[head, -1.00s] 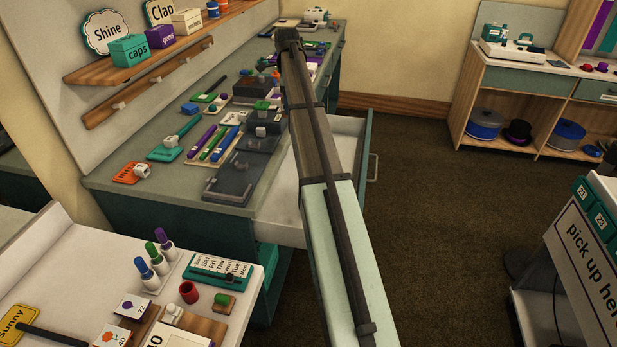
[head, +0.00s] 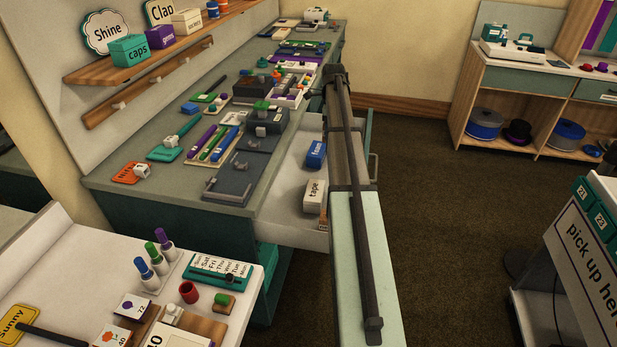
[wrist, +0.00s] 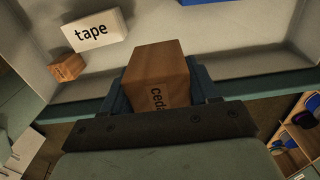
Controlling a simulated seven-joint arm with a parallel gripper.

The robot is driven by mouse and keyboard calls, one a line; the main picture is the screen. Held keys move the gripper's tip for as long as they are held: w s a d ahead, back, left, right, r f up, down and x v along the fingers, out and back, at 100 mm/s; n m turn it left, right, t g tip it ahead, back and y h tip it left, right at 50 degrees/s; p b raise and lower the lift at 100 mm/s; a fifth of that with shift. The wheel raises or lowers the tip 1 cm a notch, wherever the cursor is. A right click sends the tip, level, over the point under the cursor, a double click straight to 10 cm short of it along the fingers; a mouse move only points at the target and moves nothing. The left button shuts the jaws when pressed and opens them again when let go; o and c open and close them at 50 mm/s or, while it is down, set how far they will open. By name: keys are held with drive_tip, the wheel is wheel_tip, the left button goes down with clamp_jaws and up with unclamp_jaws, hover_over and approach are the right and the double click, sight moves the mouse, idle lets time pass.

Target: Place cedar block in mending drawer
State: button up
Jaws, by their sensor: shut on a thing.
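My gripper (wrist: 157,92) is shut on the cedar block (wrist: 156,62), a brown wooden block with a partly visible "ceda" label. In the wrist view the block overlaps the near wall and floor of the open drawer; its height above them is hard to judge. The drawer (head: 284,206) is pale inside with a teal front, pulled out from the counter in the head view. It also shows in the wrist view (wrist: 215,58). In the head view my arm hides the gripper, the cedar block and part of the drawer.
The drawer holds a white tape box (head: 314,195), a blue foam block (head: 316,154) and a small brown block (wrist: 67,67). Bare drawer floor shows between tape and foam. The counter (head: 223,217) above is crowded. A pick-up sign (head: 590,255) stands at right.

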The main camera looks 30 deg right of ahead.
wheel_tip(320, 180, down, 18)
drive_tip(key=shift+f, duration=0.15)
idle(0.6)
drive_tip(key=shift+f, duration=0.15)
drive_tip(key=o, duration=1.1)
wheel_tip(320, 180, up, 12)
drive_tip(key=shift+r, duration=0.15)
